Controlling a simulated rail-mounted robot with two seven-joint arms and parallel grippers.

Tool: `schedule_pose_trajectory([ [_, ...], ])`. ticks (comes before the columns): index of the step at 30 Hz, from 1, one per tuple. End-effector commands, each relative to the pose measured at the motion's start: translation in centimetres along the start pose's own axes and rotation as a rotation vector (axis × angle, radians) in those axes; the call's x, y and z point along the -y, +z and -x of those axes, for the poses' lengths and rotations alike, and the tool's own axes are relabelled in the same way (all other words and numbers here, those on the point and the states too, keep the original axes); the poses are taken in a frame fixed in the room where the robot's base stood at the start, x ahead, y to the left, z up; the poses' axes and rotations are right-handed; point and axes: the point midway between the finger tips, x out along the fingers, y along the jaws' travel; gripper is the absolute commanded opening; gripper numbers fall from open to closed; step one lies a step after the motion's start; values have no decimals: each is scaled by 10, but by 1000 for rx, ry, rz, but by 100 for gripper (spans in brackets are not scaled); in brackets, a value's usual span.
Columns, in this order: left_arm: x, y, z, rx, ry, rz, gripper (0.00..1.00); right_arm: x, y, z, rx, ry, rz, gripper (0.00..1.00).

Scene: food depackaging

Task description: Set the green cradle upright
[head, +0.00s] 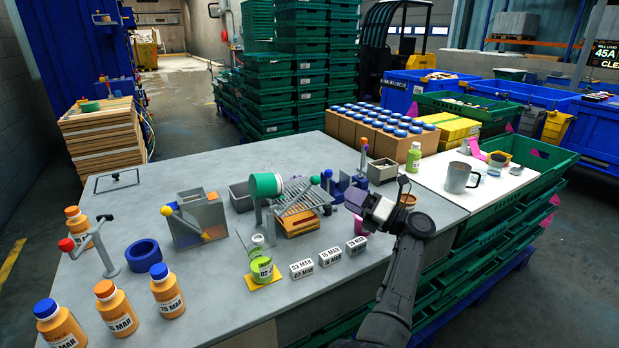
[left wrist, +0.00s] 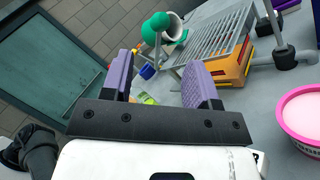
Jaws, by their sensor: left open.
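The green cradle (head: 266,185) is a tilted, cup-like green piece on a thin post beside a slatted metal rack (head: 300,198). In the left wrist view the cradle (left wrist: 155,28) lies over sideways, its pale open mouth facing right. A lever with a green knob (head: 315,180) rises beside it. My left gripper (head: 366,203) is right of the rack in the head view. Its purple fingers (left wrist: 158,86) are apart and empty in the left wrist view, with the cradle beyond them. My right gripper is not in view.
A lime bottle (head: 260,264) stands on a yellow mat below the cradle. White date blocks (head: 329,257) lie to its right. A pink cup (left wrist: 305,112) is close beside my left gripper. A grey box with a yellow lever (head: 200,218) stands left. Orange bottles (head: 115,308) stand front left.

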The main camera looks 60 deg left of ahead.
Motion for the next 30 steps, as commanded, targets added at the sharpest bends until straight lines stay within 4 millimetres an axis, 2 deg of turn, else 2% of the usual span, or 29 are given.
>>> schedule_pose_trajectory([
  [12,1,-1,-74,-1,2,1,54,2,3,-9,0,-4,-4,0],
  [18,0,0,-104,1,1,1,54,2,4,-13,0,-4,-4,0],
  [24,0,0,-122,2,-1,1,54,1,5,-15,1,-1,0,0],
  [30,0,0,-129,3,0,0,54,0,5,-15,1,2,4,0],
])
